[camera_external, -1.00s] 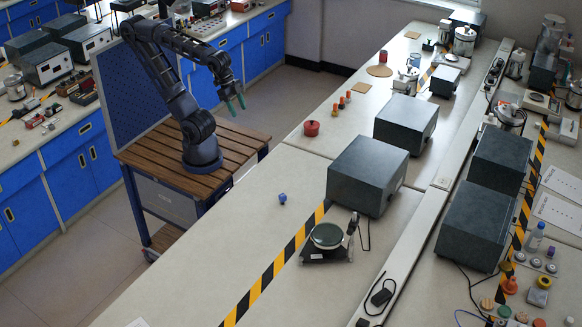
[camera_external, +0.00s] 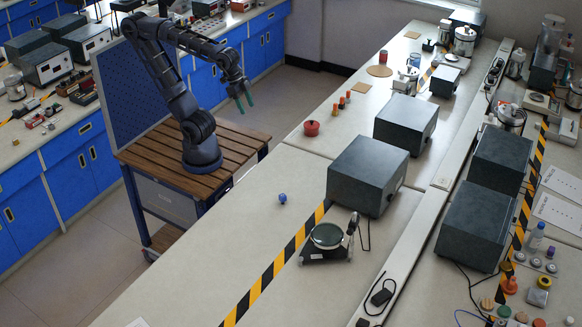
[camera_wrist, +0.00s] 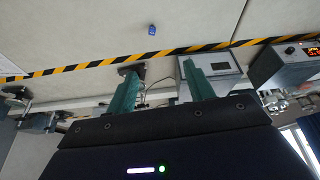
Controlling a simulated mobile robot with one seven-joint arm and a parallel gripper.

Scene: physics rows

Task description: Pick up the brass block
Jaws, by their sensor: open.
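I cannot clearly pick out a brass block in either view. Several small orange and red pieces (camera_external: 342,103) stand on the long bench, too small to tell their material. My gripper (camera_external: 244,104) is open and empty, high in the air between my base and the bench, with its green fingers pointing down. In the wrist view my gripper (camera_wrist: 160,90) shows two green fingers spread apart with nothing held between them.
A small blue piece (camera_external: 282,198) lies on the near bench; it also shows in the wrist view (camera_wrist: 152,30). A red pot (camera_external: 311,128), grey boxes (camera_external: 368,172) and a round-plated device (camera_external: 327,238) stand on the bench. The bench's near-left surface is mostly clear.

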